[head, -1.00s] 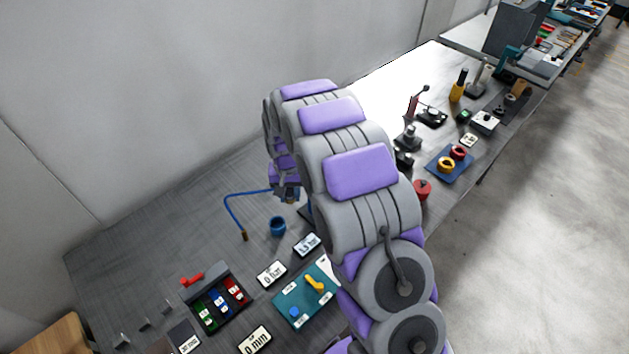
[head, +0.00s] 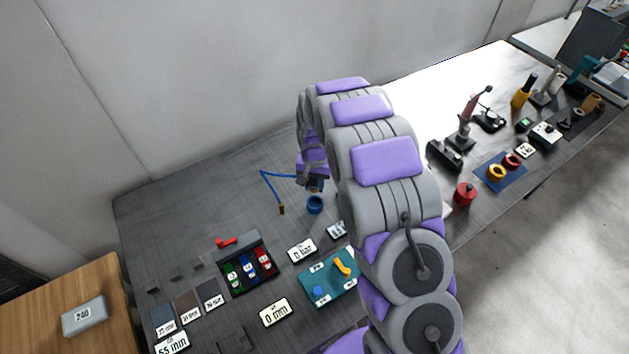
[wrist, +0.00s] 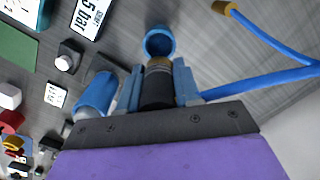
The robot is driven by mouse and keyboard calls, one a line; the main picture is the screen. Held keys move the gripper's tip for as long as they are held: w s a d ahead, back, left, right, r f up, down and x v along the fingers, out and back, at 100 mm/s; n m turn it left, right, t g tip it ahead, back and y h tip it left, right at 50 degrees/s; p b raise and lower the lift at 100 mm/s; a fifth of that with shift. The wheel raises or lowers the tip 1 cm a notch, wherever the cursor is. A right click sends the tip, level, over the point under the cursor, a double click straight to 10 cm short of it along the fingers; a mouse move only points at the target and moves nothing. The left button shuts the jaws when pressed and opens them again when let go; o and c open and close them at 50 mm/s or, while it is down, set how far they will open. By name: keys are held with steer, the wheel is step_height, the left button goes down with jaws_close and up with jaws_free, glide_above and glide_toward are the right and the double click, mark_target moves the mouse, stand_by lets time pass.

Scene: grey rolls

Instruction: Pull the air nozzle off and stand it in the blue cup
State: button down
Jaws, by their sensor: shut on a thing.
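My gripper (wrist: 159,88) is shut on a dark cylinder with a brass-coloured band at its far end, which looks like the air nozzle (wrist: 157,93). The blue cup (wrist: 160,33) stands just beyond the held end in the wrist view, and its open mouth shows. Whether the nozzle is over the rim cannot be told. In the head view my gripper (head: 315,186) is just above the blue cup (head: 314,205), and the nozzle is mostly hidden. A blue hose (wrist: 262,84) passes beside the right finger; its brass end (wrist: 224,7) lies beyond. Where the hose joins is hidden.
A blue-and-grey part (wrist: 95,95) sits left of the fingers. A teal panel with a yellow lever (head: 342,264), reading plates (head: 301,250) and a tray of coloured pieces (head: 248,270) lie in front of the cup. The grey bench top (head: 190,215) is clear at left.

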steer(key=shift+f, duration=2.65)
steer(key=shift+p, duration=0.3)
steer(key=shift+f, duration=0.8)
steer(key=shift+r, duration=0.2)
steer(key=shift+r, duration=0.5)
steer(key=shift+p, duration=0.55)
stand_by(1.2)
steer(key=shift+f, duration=0.7)
steer(key=shift+r, duration=0.2)
